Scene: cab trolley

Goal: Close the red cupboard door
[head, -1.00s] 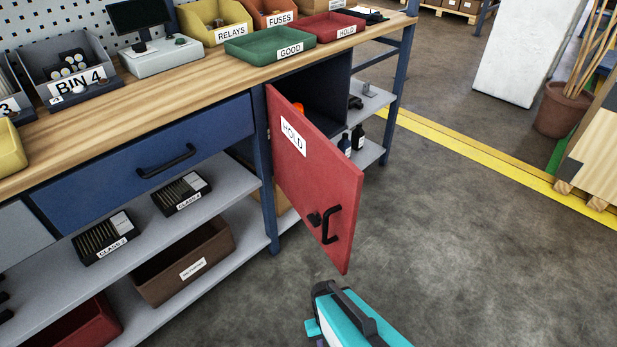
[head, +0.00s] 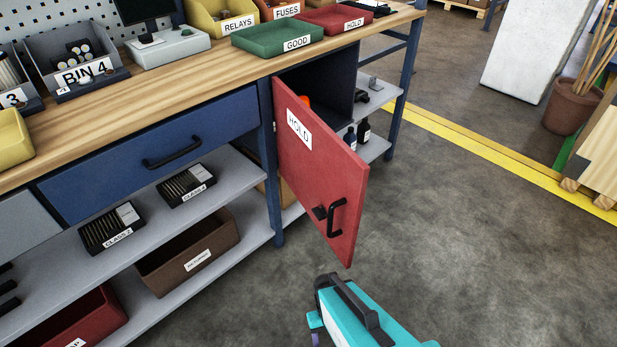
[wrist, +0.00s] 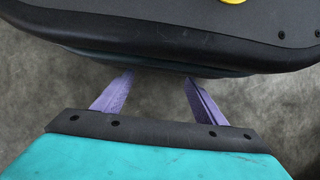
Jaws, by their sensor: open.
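The red cupboard door (head: 318,195) stands wide open in the head view, swung out from the workbench on hinges at its left edge. It carries a HOLD label and a black pull handle (head: 338,217) near its lower free edge. The dark cupboard interior (head: 330,95) shows behind it, with something orange partly hidden by the door. My gripper shows in the wrist view (wrist: 157,90), with its two purple fingers apart and nothing between them. In the head view my teal arm is below the door, apart from it; the fingers are mostly hidden there.
The wooden workbench top (head: 190,85) holds a green GOOD tray (head: 262,40), a red HOLD tray and several bins. A blue drawer (head: 100,175) and grey shelves with boxes lie left of the door. Dark bottles stand on a shelf behind it.

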